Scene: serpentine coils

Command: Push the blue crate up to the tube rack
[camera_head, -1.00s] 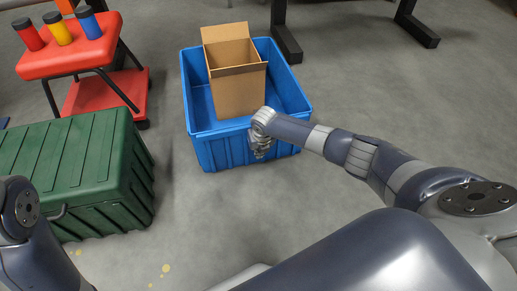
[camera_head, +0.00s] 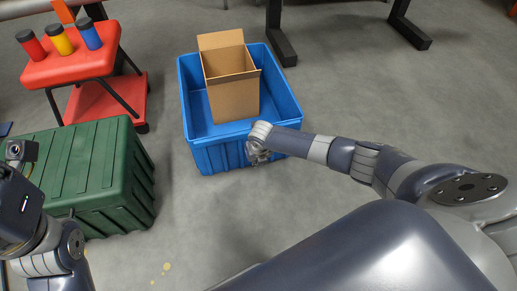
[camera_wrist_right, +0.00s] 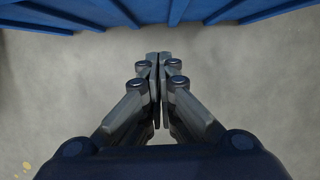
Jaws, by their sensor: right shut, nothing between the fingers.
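The blue crate (camera_head: 285,95) stands on the floor in the upper middle of the head view, with an open cardboard box (camera_head: 235,98) inside it. My right gripper (camera_head: 258,158) is shut and empty, low at the crate's near wall, right of its middle. In the right wrist view its fingertips (camera_wrist_right: 159,60) meet, and the crate's ribbed wall (camera_wrist_right: 210,10) runs along the top. Floor shows between tips and wall there; I cannot tell whether they touch. My left arm is at the left edge, its gripper not seen. I cannot identify the tube rack with certainty.
A green ribbed case (camera_head: 95,175) stands left of the crate. Behind it, a red stool (camera_head: 75,68) carries red, yellow and blue dark-capped containers. Dark table feet (camera_head: 282,45) stand behind the crate. The floor (camera_head: 350,90) to its right is clear.

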